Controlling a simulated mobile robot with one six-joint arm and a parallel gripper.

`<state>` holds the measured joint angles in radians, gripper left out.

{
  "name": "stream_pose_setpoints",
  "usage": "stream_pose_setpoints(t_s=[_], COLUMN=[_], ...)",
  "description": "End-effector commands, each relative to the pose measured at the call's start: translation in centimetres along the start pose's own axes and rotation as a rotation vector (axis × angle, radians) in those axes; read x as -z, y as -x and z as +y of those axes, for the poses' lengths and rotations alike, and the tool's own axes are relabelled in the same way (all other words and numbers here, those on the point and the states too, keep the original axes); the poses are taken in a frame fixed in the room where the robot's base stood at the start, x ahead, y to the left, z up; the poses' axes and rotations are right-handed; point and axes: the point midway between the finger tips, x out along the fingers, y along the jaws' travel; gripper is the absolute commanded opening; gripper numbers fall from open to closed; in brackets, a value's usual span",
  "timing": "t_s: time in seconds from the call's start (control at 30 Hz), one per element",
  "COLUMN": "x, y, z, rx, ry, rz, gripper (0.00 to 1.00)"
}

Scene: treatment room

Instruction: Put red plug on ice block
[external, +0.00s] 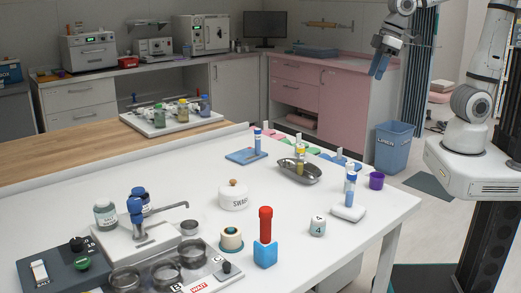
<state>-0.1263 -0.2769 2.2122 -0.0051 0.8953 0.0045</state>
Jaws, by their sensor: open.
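A red plug (265,225), a tall red cylinder with a rounded head, stands upright at the front of the white table, in or on a small blue block (265,254). A white block (348,214) with rounded edges lies near the right edge of the table, with blue-capped tubes (350,179) at it. Which block is the ice block I cannot tell for sure. My gripper (378,67) is open and empty, high at the upper right, well away from the plug and both blocks.
A white swab jar (233,197), a cube marked 4 (317,227), a cream roll (231,239) and a metal dish (299,172) stand around the plug. A purple cup (376,181) is at the right edge. Trays and a tap fill the front left.

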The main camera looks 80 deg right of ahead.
Motion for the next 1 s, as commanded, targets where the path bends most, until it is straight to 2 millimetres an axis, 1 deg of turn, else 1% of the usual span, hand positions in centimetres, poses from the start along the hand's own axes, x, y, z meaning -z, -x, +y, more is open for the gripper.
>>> stream_pose_setpoints(t_s=[0.03,0.1,0.2,0.3,0.43,1.0], x=[-2.6,-5.7,-9.1,-11.1,-12.0,-12.0], y=[0.3,0.3,0.0,-0.3,-0.5,-0.5], z=[1.0,1.8,2.6,2.9,3.0,3.0], rx=[-0.009,-0.018,-0.028,-0.034,-0.036,-0.036], ry=[-0.028,-0.058,-0.090,-0.109,-0.118,-0.117], rz=[0.000,-0.005,-0.013,-0.018,-0.021,-0.021], gripper=[0.46,0.46,0.46,0.46,0.46,0.46])
